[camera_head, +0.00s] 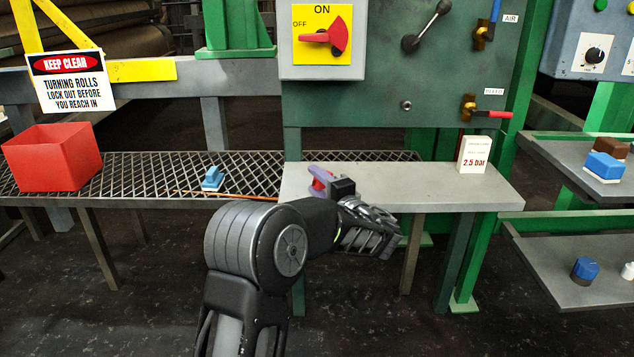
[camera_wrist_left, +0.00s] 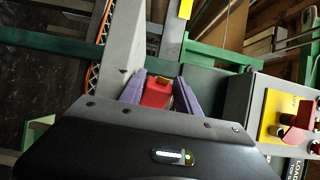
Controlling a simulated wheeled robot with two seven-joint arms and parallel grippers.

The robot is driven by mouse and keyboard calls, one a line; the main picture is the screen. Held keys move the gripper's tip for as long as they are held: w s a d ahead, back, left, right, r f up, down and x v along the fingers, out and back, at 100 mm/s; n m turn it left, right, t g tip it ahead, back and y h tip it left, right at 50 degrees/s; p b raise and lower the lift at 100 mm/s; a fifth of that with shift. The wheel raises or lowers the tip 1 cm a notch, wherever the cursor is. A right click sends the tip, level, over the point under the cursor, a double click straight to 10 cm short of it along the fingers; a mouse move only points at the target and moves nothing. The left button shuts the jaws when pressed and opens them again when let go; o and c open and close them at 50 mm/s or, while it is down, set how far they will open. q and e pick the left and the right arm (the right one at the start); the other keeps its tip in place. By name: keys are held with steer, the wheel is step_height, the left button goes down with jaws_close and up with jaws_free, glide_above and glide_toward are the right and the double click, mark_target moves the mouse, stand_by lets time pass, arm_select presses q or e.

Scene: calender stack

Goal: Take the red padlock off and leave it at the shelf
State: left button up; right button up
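The red padlock (camera_wrist_left: 155,93), with a yellow part at its top, sits between the purple fingers of my left gripper (camera_wrist_left: 160,92) in the left wrist view. The fingers look closed against its two sides. In the head view, my left gripper (camera_head: 318,182) is at the left end of the light grey shelf (camera_head: 420,192), with a bit of red showing at the fingers. My wrist hides much of it, and I cannot tell whether the padlock touches the shelf. The red switch handle (camera_head: 316,37) on its yellow plate points left toward OFF. My right gripper is not in view.
A white 2.5 bar card (camera_head: 473,155) stands on the shelf's right part. A mesh table (camera_head: 130,170) to the left holds a red open box (camera_head: 52,158) and a blue block (camera_head: 212,178). Levers stick out from the green panel (camera_head: 385,75). The shelf's middle is clear.

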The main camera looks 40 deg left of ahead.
mark_target(320, 185)
arm_select(q)
steer(key=o, duration=0.4)
steer(key=shift+f, duration=0.1)
steer(key=shift+f, duration=0.1)
steer(key=v, duration=0.6)
steer(key=shift+d+p, duration=0.2)
steer(key=shift+p, duration=0.1)
steer(key=shift+s+d+r, duration=0.2)
steer(key=shift+s+d, duration=0.2)
steer(key=shift+d, duration=0.3)
steer(key=shift+r, duration=0.1)
